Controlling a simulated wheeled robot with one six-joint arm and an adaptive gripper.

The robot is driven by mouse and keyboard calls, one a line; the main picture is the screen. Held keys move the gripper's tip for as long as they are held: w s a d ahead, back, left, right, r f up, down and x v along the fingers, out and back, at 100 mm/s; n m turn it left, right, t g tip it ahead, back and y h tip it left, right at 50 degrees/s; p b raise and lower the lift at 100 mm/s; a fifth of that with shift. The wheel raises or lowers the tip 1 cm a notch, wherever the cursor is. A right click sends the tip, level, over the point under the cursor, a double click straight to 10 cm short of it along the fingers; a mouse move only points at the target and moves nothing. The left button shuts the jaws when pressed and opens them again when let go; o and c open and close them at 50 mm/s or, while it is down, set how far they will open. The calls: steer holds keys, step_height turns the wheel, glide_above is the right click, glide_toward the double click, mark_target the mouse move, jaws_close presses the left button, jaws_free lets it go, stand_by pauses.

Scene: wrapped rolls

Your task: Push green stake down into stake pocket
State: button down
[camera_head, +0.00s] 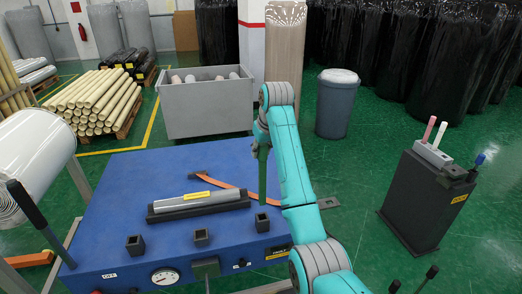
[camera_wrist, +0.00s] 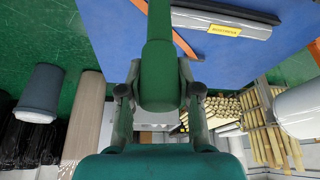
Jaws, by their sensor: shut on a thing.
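The green stake (camera_head: 263,180) is upright in my gripper (camera_head: 262,135), whose fingers are closed around its upper part. In the wrist view the stake (camera_wrist: 160,75) runs between the two fingers (camera_wrist: 160,92) of my gripper. Its lower end is at or just above the right-hand black square stake pocket (camera_head: 262,223) in the head view. I cannot tell whether the tip is inside the pocket. Two more pockets, a middle one (camera_head: 201,237) and a left one (camera_head: 135,245), stand empty along the front of the blue table (camera_head: 110,200).
A grey roll (camera_head: 195,198) with a yellow label lies in a dark cradle behind the pockets. An orange strap (camera_head: 205,179) crosses the table behind it. A dark stand (camera_head: 425,200) with coloured handles is at the right. A white roll (camera_head: 35,150) is at the left.

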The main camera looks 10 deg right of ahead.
glide_above(261, 181)
steer(key=w, duration=0.2)
steer(key=shift+w+d+f, duration=0.1)
steer(key=shift+d+f, duration=0.05)
steer(key=shift+f, duration=1.3)
steer(key=shift+d+f, duration=0.15)
steer(key=shift+f, duration=4.75)
steer(key=c, duration=0.7)
jaws_free()
steer(key=v, duration=1.2)
